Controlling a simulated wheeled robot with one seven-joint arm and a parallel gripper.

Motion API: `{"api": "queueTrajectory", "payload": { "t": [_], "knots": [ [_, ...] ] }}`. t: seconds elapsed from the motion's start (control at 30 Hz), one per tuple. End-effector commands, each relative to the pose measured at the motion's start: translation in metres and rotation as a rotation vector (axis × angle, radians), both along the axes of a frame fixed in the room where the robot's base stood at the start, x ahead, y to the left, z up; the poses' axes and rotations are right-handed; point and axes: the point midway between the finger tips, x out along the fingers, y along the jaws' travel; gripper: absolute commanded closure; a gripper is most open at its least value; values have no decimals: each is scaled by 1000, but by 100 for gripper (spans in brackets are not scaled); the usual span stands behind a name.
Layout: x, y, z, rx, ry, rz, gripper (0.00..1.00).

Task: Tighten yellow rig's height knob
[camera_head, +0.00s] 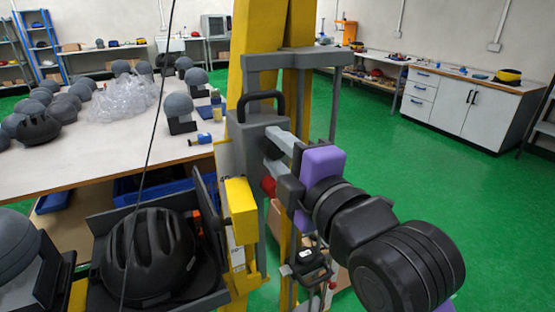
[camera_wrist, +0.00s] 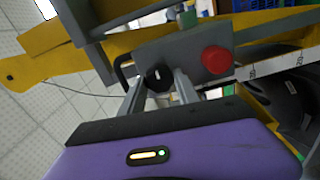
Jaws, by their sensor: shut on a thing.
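The yellow rig (camera_head: 258,55) has tall yellow uprights and a grey carriage block (camera_head: 246,128) with a black loop handle on top. A round black knob (camera_wrist: 158,77) sits on the grey carriage face in the wrist view; in the head view it is mostly hidden by the fingers. My gripper (camera_head: 275,148) reaches in from the right and is shut on this knob. In the wrist view, the fingers of my gripper (camera_wrist: 160,88) stand on either side of the knob. A red button or knob (camera_wrist: 216,60) is beside it, clear of the fingers.
A black helmet (camera_head: 150,258) sits in a grey tray left of the rig. A white table (camera_head: 80,165) behind holds grey headforms, clear plastic and small tools. A thin dark cable crosses the head view. Green floor (camera_head: 430,200) on the right is open, with cabinets beyond.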

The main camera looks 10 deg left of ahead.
Motion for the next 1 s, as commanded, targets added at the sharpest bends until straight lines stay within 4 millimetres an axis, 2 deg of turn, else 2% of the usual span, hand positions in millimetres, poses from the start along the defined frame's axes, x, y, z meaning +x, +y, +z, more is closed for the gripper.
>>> {"api": "queueTrajectory", "payload": {
  "t": [0.3, 0.77, 0.8, 0.9, 1.0],
  "knots": [
    [-1, 0, 1, -73, -54, 2, 100],
    [-1, 0, 2, -82, -61, 2, 100],
    [-1, 0, 2, -81, -61, 2, 56],
    [-1, 0, 2, -81, -60, 1, 41],
    [0, 0, 1, -81, -58, 1, 41]
  ]
}}
